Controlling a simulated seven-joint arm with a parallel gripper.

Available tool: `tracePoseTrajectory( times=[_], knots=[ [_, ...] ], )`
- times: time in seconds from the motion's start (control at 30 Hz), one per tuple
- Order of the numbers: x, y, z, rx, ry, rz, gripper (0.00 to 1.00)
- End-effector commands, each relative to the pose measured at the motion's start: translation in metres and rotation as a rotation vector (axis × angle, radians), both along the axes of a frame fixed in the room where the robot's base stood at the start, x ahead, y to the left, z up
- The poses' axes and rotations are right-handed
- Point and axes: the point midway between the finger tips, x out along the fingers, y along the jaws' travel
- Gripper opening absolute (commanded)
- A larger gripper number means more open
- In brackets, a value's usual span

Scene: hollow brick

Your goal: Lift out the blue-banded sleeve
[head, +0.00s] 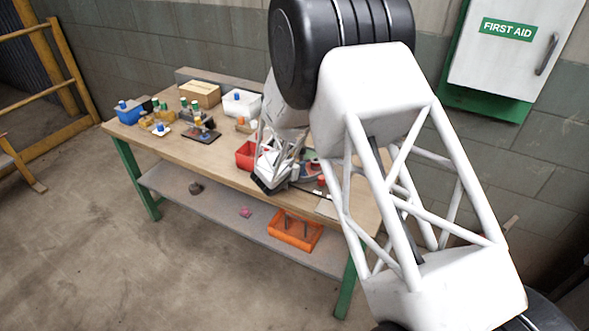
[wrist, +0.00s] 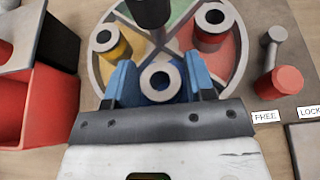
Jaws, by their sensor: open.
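In the wrist view, the blue-banded sleeve (wrist: 160,83) stands upright in the near sector of a round, colour-divided turntable (wrist: 97,72). Its grey open top faces me. My gripper (wrist: 159,66) is open, with one blue finger on each side of this sleeve; I cannot tell whether they touch it. A yellow sleeve (wrist: 110,44) stands to the left, a red sleeve (wrist: 210,27) to the right, and a dark sleeve (wrist: 149,9) beyond. In the head view the turntable (head: 313,164) is partly hidden behind my arm.
A red-knobbed lever (wrist: 280,84) lies right of the turntable, its knob by the FREE label (wrist: 266,117); a LOCK label (wrist: 311,112) is further right. A red bin (wrist: 53,108) stands close on the left. Boxes and small parts crowd the bench's (head: 226,160) far left.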

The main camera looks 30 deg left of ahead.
Motion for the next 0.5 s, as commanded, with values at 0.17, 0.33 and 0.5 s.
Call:
tracePoseTrajectory(
  times=[0.17,0.33,0.5],
  knots=[
    [0.0,0.0,0.0,0.0,0.0,0.0,0.42],
    [0.0,-0.0001,-0.0001,0.0,0.0,0.0,0.16],
    [0.0,0.0,0.0002,0.0,0.0,0.0,0.1]
  ],
)
